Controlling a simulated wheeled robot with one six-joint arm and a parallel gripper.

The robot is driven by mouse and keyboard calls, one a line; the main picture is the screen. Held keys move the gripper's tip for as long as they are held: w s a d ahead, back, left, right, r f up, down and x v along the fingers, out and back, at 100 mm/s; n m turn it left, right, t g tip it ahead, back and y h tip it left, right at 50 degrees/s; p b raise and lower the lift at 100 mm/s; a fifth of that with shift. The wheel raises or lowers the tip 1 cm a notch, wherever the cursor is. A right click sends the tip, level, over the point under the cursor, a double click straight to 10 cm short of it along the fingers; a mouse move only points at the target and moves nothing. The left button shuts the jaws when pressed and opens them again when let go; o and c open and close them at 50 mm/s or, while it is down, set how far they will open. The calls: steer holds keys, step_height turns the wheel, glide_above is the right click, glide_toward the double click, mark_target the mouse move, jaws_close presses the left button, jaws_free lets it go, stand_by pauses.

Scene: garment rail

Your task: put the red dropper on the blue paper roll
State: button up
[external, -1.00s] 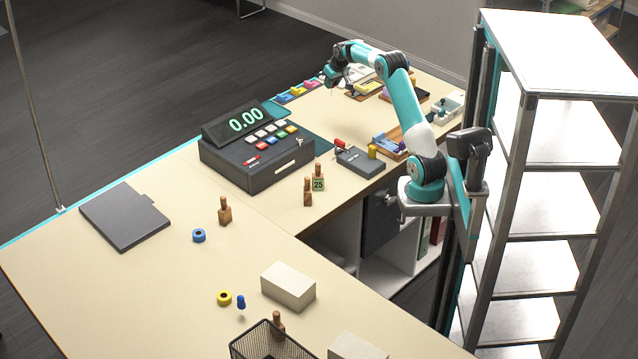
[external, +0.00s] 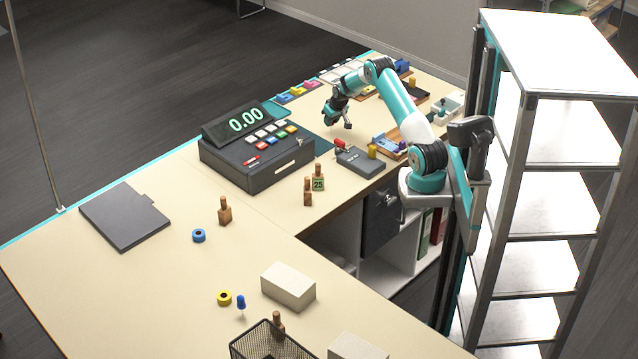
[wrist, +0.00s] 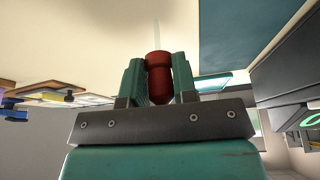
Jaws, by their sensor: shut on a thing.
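The red dropper (wrist: 158,75) shows in the wrist view between the two teal fingers of my gripper (wrist: 158,82), its pale clear tip pointing away from the gripper. My gripper (external: 338,120) is shut on it. In the external view the gripper is over the far part of the desk, right of the cash register, and the dropper is too small to make out.
A card terminal (external: 360,161) and wooden stamps (external: 308,191) are nearby. A yellow roll (external: 224,298), a blue pin-like item (external: 241,302), a cream box (external: 288,287) and a wire basket lie closer.

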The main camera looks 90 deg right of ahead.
steer(key=shift+f, duration=0.1)
steer(key=o, duration=0.4)
steer(key=shift+f, duration=0.1)
steer(key=o, duration=0.5)
steer(key=shift+r, duration=0.45)
steer(key=b+v, duration=0.3)
steer(key=v, duration=0.8)
steer(key=shift+s+a+r, duration=0.1)
steer(key=shift+s+r, duration=0.05)
steer(key=shift+r, duration=0.1)
